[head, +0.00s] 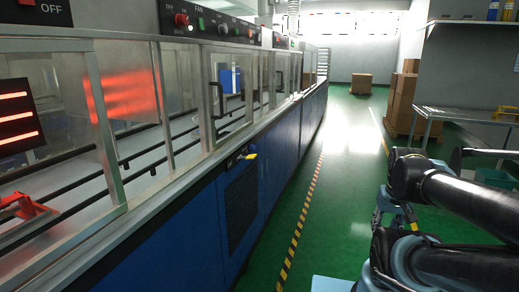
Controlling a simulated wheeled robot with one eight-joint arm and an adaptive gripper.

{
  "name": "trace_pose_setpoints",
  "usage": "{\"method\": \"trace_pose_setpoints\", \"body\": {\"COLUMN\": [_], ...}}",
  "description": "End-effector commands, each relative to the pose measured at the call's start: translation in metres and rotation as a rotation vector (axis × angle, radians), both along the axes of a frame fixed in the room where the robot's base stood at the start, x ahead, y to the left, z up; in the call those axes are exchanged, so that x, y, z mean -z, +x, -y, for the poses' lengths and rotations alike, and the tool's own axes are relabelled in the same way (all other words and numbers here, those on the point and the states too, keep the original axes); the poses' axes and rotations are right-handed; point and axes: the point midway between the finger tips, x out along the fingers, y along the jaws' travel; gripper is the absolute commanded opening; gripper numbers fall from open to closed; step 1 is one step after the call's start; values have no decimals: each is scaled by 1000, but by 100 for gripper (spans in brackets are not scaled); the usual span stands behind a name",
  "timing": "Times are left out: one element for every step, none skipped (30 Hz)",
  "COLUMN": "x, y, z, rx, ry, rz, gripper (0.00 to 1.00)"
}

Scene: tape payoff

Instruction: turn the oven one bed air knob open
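A small yellow knob or handle (250,156) sticks out near the top of the blue side panel of the oven line (190,235), just above a dark vent grille (240,205). It is small here, I see no label on it, and I cannot tell whether it is the bed air knob or how it is turned. My arm is folded at the right, well apart from the machine across the aisle. A small metallic part beside its joints may be my gripper (384,208); its fingers are not clear, and I see nothing held.
Glazed doors with metal frames (104,120) line the machine top, with orange glowing heaters (15,118) inside. A control panel (210,24) with red and green buttons is above. The green aisle (335,200) is clear beside a striped floor line. A table (460,116) and boxes (402,95) stand right.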

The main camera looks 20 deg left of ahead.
Motion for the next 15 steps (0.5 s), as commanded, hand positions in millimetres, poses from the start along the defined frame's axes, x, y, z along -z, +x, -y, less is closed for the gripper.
{"method": "trace_pose_setpoints", "body": {"x": [0,0,0,0,0,0,0,0,0,-1,-4,-6,-7,-9,-11], "y": [0,0,0,0,0,0,0,0,0,-2,-7,-7,-5,-3,2], "z": [0,0,0,0,0,0,0,0,0,0,-1,-2,-4,-6,-10], "rx": [0,0,0,0,0,0,0,0,0,-1,-4,-10,-16,-25,-40], "ry": [0,0,0,0,0,0,0,0,0,1,3,8,13,20,30], "rz": [0,0,0,0,0,0,0,0,0,3,10,12,13,13,14], "gripper": [33,33,33,33,33,33,33,33,42,45,45,45,45,45,45]}}
